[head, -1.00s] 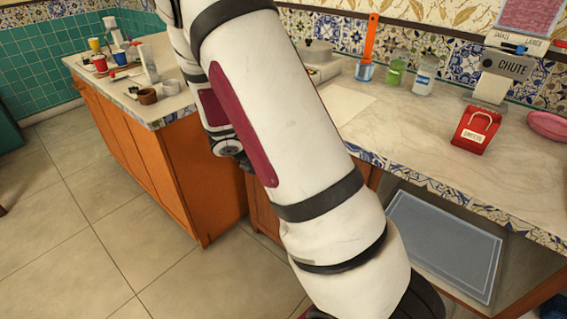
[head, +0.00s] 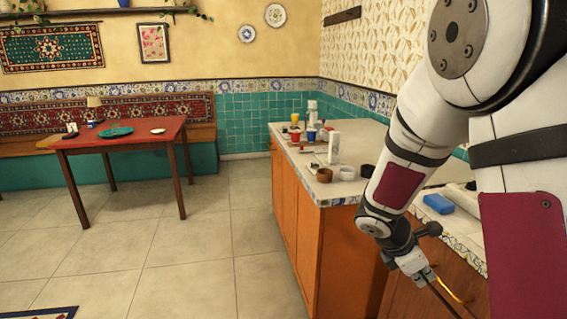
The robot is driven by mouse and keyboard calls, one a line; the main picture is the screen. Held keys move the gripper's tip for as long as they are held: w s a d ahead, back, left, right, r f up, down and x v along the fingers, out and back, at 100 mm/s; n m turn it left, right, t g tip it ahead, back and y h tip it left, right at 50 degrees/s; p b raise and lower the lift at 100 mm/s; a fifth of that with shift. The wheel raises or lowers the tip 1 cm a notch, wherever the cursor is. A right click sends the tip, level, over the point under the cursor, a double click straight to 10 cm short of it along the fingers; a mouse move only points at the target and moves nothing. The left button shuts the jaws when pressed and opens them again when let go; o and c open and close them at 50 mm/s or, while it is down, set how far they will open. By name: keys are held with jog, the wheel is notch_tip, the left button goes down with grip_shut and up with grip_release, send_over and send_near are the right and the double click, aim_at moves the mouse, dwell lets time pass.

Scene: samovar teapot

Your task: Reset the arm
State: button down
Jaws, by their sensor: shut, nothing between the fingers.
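My arm reaches down across the right side of the head view, its white links bent at the elbow. My gripper (head: 442,298) is at the lower right, pointing down and to the right in front of the orange cabinet. It is small and dark there, shut and empty, and clear of the counter things.
The orange-fronted counter (head: 318,200) stands left of my arm, with several cups, a white bottle (head: 333,148) and a brown bowl (head: 324,175). A blue block (head: 438,204) lies behind my forearm. A red table (head: 130,145) stands far left. Tiled floor between is free.

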jog(key=s+a+r+m+y, duration=0.2)
jog(key=s+r+m, duration=0.3)
jog(key=s+r, duration=0.15)
jog(key=s+a+r+m+y, duration=0.1)
jog(key=s+a+r+m, duration=0.2)
jog(key=s+r+m, duration=0.4)
jog(key=s+a+r+m+y, duration=0.1)
jog(key=s+a+m+y, duration=0.15)
jog(key=s+a, duration=0.35)
jog(key=s+a+r+m+y, duration=0.15)
jog(key=s+a+m, duration=0.25)
jog(key=s, duration=0.5)
notch_tip(320, 180, up, 15)
jog(key=t+p, duration=0.3)
jog(key=p, duration=1.1)
jog(key=shift+y, duration=0.3)
jog(key=shift+w+d+f, duration=0.1)
jog(key=shift+d, duration=0.05)
